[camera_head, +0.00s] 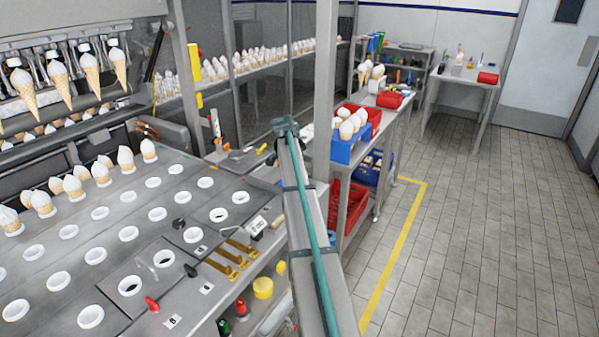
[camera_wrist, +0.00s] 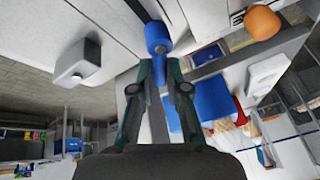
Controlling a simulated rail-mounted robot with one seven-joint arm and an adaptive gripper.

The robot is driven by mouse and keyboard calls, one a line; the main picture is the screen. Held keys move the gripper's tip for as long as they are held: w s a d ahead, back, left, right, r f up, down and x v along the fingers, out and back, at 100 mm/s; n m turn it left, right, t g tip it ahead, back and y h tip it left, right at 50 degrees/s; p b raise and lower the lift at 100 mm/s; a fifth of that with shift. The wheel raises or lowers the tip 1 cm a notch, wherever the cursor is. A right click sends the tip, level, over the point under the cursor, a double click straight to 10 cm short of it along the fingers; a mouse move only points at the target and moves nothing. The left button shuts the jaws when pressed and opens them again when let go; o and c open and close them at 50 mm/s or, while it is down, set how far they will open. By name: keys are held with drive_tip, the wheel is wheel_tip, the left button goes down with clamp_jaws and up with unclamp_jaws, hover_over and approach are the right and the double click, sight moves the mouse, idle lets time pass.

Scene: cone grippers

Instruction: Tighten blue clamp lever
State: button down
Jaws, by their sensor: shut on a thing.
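The blue clamp lever (camera_wrist: 157,36) shows in the upper middle of the wrist view, with a rounded blue end and a narrower blue part below it. My gripper (camera_wrist: 159,66) has its two dark teal fingers on either side of that narrower part, shut on the lever. The fingertips partly cover the lever, so its exact contact is hard to see. In the head view I cannot make out the blue lever or my fingers; my own arm rises through the middle and hides part of the machine's right side.
In the wrist view, an orange knob (camera_wrist: 262,22) is at upper right, a grey box (camera_wrist: 78,62) at left and a white box (camera_wrist: 268,76) at right. The head view shows the machine's cone plate (camera_head: 110,215), a yellow knob (camera_head: 263,288) and clear tiled floor (camera_head: 480,220) at right.

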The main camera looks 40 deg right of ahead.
drive_tip(key=n+t, duration=0.1)
drive_tip(key=n, duration=0.1)
drive_tip(key=w+n+t+y, duration=0.1)
drive_tip(key=n, duration=0.2)
drive_tip(key=shift+w+n, duration=0.15)
drive_tip(key=shift+n, duration=0.15)
idle(0.4)
drive_tip(key=c, duration=1.2)
unclamp_jaws()
drive_tip(key=shift+b, duration=0.3)
drive_tip(key=v, duration=1.2)
drive_tip(key=shift+d+r, duration=0.1)
drive_tip(key=shift+d, duration=0.05)
